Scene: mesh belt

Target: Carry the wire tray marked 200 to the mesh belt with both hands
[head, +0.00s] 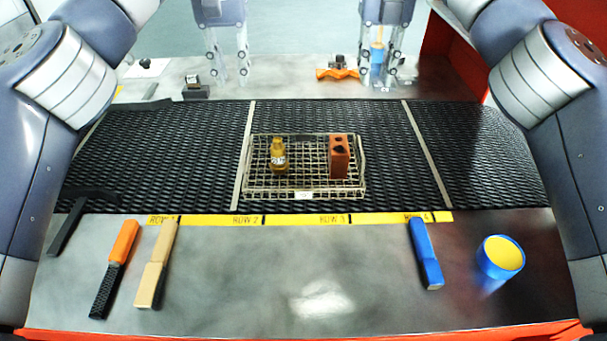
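A wire tray (254,187) lies flat on the black mesh belt (385,135), in the middle section between two pale strips. A small white tag is on its front edge, too small to read. The tray holds a brass-coloured fitting (279,160) at left and a reddish block with holes (339,158) at right. My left gripper (230,80) and my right gripper (382,76) are both beyond the tray near the top of the view, raised and apart from it. Both have their fingers spread, with nothing between them.
A yellow row-label strip (300,219) runs along the belt's near edge. On the near steel surface are an orange-handled brush (116,267), a tan block-like tool (157,263), a blue tool (425,254) and a blue-and-yellow cup (501,257). Small parts, including an orange bracket (337,73), stand behind the belt.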

